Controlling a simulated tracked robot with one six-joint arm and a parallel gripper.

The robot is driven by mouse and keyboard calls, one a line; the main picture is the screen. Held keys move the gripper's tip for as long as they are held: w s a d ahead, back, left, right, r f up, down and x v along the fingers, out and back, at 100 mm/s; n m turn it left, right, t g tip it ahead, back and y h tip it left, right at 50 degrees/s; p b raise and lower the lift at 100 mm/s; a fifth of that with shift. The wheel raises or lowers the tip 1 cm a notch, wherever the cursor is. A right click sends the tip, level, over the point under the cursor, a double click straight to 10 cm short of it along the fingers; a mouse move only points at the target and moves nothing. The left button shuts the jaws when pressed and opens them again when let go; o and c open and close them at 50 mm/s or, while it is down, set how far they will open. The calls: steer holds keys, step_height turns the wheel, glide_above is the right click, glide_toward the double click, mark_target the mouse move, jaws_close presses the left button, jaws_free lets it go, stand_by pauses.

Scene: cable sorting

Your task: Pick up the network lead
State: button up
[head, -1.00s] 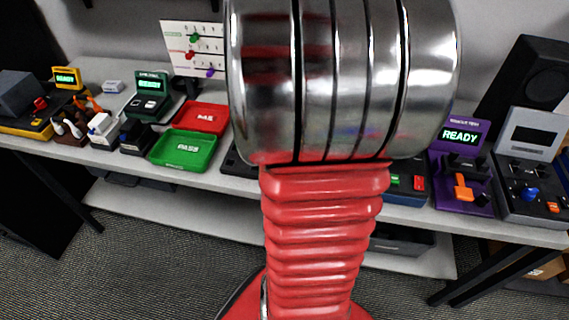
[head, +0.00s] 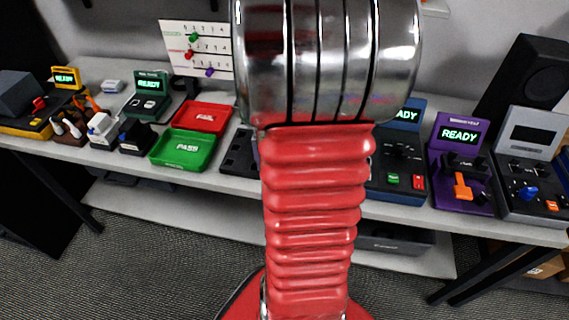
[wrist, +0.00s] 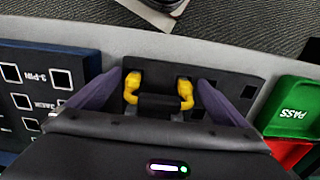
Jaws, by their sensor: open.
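In the wrist view a lead with two yellow ends (wrist: 131,87) and a dark middle sits at a dark rack with square slots (wrist: 230,82). It looks like the network lead, but no label on it can be read. My gripper (wrist: 160,98) is open, with one purple finger on each side of the lead and gaps between the fingers and the yellow ends. In the head view my arm hides the gripper and the lead. Part of the dark rack (head: 238,158) shows left of the arm.
The green PASS tray (head: 182,149) and a red tray (head: 203,116) lie left of the rack. A blue tester (head: 397,170) and a purple tester (head: 462,165) stand to the right. A blue panel with labelled sockets (wrist: 45,85) is close beside the left finger.

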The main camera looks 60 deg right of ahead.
steer(key=shift+c, duration=0.5)
steer(key=c, duration=1)
step_height(320, 180, up, 10)
steer(key=shift+r, duration=0.1)
stand_by(0.5)
steer(key=shift+r, duration=1.4)
